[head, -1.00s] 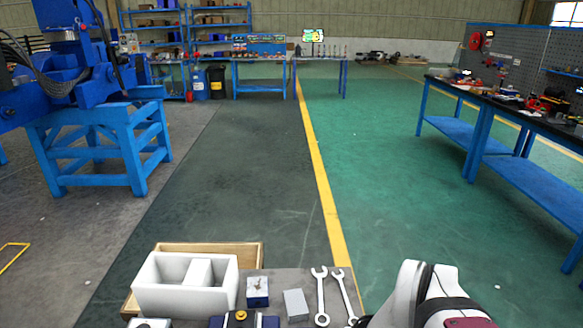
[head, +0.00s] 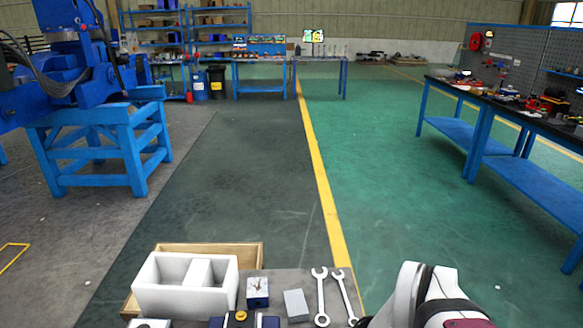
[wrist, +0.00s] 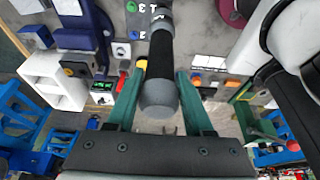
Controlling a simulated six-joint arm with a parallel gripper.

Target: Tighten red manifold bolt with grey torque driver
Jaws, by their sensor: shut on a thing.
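The grey torque driver (wrist: 158,98), with a black grip section, is between the green fingers of my gripper (wrist: 160,75) in the wrist view. The fingers are shut on it from both sides, near its rounded grey end. Its far end runs up towards the top of the picture. Green (wrist: 131,7) and blue (wrist: 133,35) round spots with white markings lie beside that far end. A small red thing (wrist: 122,81) shows left of the fingers; I cannot tell whether it is the red manifold bolt. My gripper and the driver are not visible in the head view.
In the head view, a white divided bin (head: 160,303) stands by a wooden tray (head: 250,255). A small blue box (head: 257,291), a grey block (head: 296,303) and two wrenches (head: 321,295) lie to its right. A blue block with a yellow knob (head: 240,316) is at the bottom edge.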

